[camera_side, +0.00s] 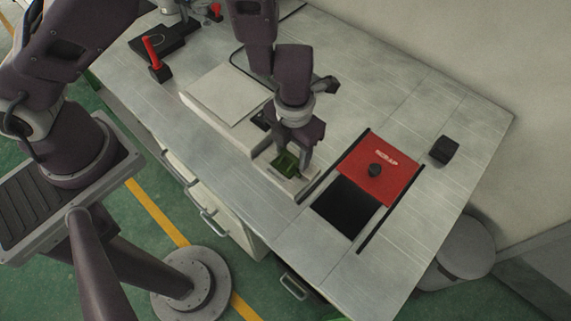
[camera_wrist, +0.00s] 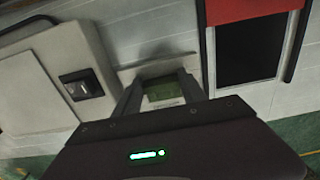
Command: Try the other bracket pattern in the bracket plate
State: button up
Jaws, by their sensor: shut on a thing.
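A green piece (camera_side: 285,163), apparently a bracket pattern, is between the fingers of my gripper (camera_side: 290,160), at the front end of a pale fixture. The piece also shows in the wrist view (camera_wrist: 163,91), with one finger of my gripper (camera_wrist: 163,97) on each side. The gripper is shut on it. A pale plate (camera_wrist: 135,73) shows around and behind the piece, possibly the bracket plate. My fingers hide much of the contact, so I cannot tell whether the piece is seated or held just above. A dark square recess (camera_wrist: 82,85) with a small grey part lies to the left.
A red sliding lid (camera_side: 378,168) marked SCRAP partly covers a dark opening (camera_side: 346,207) to the right. A black block (camera_side: 444,150) sits beyond it. A pale raised panel (camera_side: 226,95) and a red-handled device (camera_side: 155,58) stand to the left.

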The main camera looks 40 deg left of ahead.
jog(key=shift+s+f, duration=0.15)
jog(key=shift+s, duration=0.05)
jog(key=o, duration=1.2)
jog(key=shift+o, duration=0.7)
jog(key=shift+r, duration=0.35)
notch_tip(320, 180, up, 10)
jog(key=shift+w+f, duration=0.2)
jog(key=shift+f, duration=0.1)
